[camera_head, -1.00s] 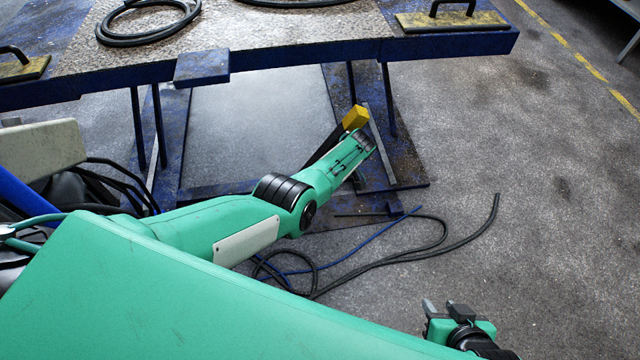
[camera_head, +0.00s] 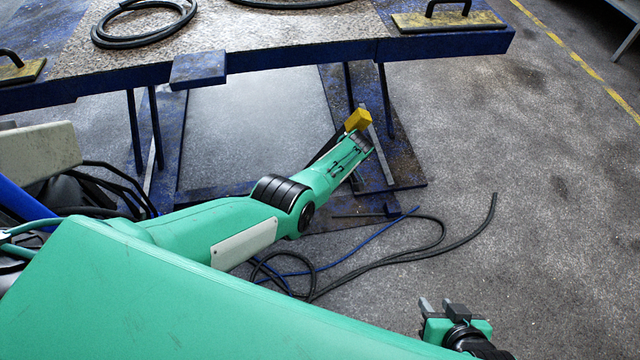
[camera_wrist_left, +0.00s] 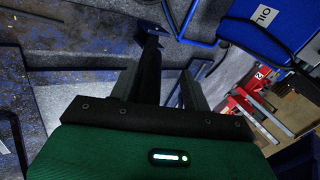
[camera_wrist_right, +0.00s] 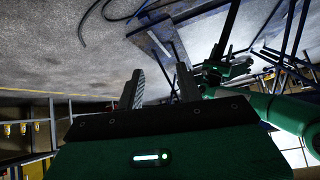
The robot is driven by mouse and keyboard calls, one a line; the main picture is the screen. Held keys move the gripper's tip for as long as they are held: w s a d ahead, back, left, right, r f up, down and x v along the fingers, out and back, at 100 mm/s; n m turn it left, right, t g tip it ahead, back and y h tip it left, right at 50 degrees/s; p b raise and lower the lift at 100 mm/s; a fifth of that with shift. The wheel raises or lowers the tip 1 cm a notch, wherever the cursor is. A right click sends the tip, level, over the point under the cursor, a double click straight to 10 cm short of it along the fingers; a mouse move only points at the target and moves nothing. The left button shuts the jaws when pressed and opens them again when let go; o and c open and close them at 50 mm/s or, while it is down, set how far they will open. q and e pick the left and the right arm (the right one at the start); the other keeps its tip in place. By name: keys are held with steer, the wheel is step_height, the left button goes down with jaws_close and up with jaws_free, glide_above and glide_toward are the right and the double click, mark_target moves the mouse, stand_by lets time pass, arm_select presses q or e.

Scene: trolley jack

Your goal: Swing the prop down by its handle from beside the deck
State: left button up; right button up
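The deck (camera_head: 290,62) is a blue-edged platform with a speckled top across the upper head view. A yellow block (camera_head: 357,119) on a dark bar sits below its edge, beside the end of my left arm; it may be the prop's handle, but I cannot tell. The arm covers part of the bar. My right gripper (camera_head: 443,306) is open and empty over the floor at lower right.
Blue legs and a base frame (camera_head: 405,183) stand under the deck. Black and blue hoses (camera_head: 400,256) lie loose on the floor. Yellow plates with black handles (camera_head: 450,20) sit on the deck. A blue container marked OIL (camera_wrist_left: 262,22) shows in the left wrist view. Floor at right is clear.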

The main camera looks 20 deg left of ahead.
arm_select(q)
steer(key=shift+w+a+r, duration=0.1)
steer(key=shift+r, duration=0.05)
steer(key=p+v, duration=0.2)
steer(key=v, duration=1.1)
steer(key=shift+d+r, duration=0.25)
steer(key=shift+d, duration=0.05)
arm_select(e)
steer(key=s+d+g, duration=0.1)
steer(key=s+d+r+h, duration=0.1)
steer(key=d+g, duration=0.1)
steer(key=d, duration=0.1)
steer(key=shift+s+d+r+m+g+h, duration=0.1)
steer(key=shift+s+r+m+g+h, duration=0.05)
steer(key=shift+s+m+g+h, duration=0.2)
